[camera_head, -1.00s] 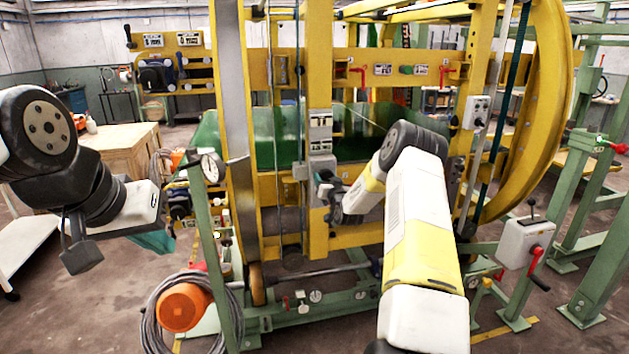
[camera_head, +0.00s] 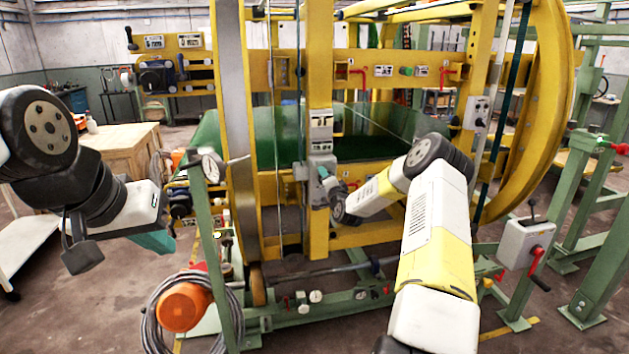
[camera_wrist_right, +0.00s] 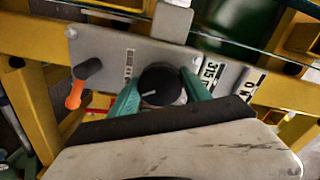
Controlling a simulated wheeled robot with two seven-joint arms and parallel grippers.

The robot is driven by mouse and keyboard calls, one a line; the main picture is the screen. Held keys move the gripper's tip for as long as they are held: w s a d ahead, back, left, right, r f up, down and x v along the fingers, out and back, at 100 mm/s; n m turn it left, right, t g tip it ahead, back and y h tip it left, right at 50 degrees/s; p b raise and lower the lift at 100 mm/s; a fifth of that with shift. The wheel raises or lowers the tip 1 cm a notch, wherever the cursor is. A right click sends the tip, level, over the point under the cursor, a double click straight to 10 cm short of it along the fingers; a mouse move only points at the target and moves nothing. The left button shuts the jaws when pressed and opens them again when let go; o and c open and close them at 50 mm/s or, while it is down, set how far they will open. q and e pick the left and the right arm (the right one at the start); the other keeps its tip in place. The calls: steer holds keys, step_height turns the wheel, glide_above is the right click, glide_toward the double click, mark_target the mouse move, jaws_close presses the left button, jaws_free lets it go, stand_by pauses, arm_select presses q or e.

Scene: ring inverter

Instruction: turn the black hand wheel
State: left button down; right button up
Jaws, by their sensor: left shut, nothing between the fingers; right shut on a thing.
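The black hand wheel (camera_wrist_right: 161,84) is a round black knob with a white line, on a grey plate (camera_wrist_right: 112,50) in the right wrist view. My right gripper (camera_wrist_right: 163,92) has its teal fingers on either side of the wheel and is shut on it. In the head view this gripper (camera_head: 325,178) is at the grey box on the yellow post, and its wrist hides the wheel.
An orange and black handle (camera_wrist_right: 79,84) sticks out of the plate left of the wheel. Yellow posts (camera_head: 319,80) frame the machine. A grey box with a red crank (camera_head: 525,244) stands at the right. A coiled cable and orange reel (camera_head: 184,307) lie low at front left.

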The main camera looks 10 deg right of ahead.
steer(key=shift+f+m, duration=0.1)
steer(key=shift+m, duration=0.7)
steer(key=o, duration=1.4)
steer(key=shift+s, duration=0.1)
steer(key=s, duration=0.7)
steer(key=shift+s, duration=0.35)
steer(key=shift+d, duration=0.1)
